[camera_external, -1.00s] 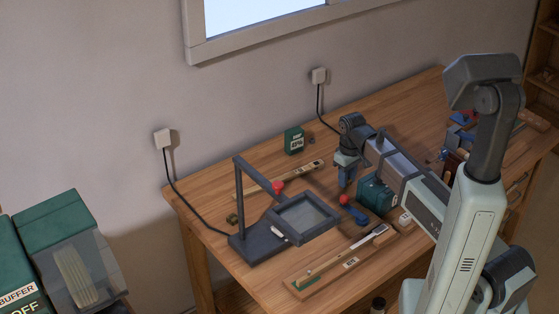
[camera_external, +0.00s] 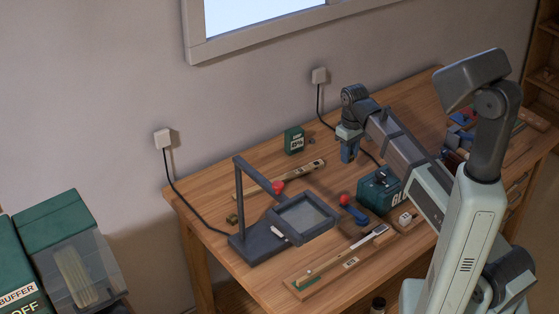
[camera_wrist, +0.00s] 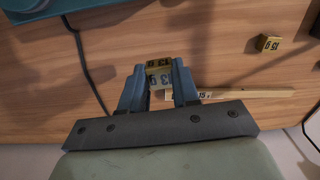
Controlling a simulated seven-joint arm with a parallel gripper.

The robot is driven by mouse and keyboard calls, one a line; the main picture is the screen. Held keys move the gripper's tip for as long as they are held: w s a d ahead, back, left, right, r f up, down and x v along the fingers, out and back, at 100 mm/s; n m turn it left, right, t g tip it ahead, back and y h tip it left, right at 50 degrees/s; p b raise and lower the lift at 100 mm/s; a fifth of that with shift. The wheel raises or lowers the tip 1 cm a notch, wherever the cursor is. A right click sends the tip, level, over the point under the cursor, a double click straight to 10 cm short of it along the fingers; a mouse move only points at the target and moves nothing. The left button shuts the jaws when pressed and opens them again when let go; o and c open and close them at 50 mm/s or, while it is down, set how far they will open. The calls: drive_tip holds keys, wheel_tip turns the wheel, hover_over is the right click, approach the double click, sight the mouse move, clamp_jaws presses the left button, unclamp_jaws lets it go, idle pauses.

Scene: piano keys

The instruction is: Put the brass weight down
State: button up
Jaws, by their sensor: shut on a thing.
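My gripper (camera_external: 348,155) is above the back part of the wooden workbench. In the wrist view, its two blue fingers (camera_wrist: 159,88) are shut on a small brass weight (camera_wrist: 158,75) with dark markings on its faces. I cannot make out this weight in the external view. The wrist view also shows a second small brass block (camera_wrist: 268,44), marked and lying apart on the bench at the upper right.
A long wooden key (camera_wrist: 245,93) lies near my fingers. A magnifier stand (camera_external: 262,244), a green glue box (camera_external: 378,190), a small green box (camera_external: 293,140) and another key (camera_external: 335,262) stand or lie on the bench. A black cable (camera_wrist: 85,65) runs left of my fingers.

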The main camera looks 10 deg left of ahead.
drive_tip(key=s+a+n, duration=0.2)
drive_tip(key=s+a, duration=0.5)
drive_tip(key=a, duration=0.3)
drive_tip(key=m, duration=0.3)
hover_over(198, 193)
drive_tip(key=shift+f, duration=4.85)
drive_tip(key=shift+f, duration=0.15)
drive_tip(key=o, duration=1)
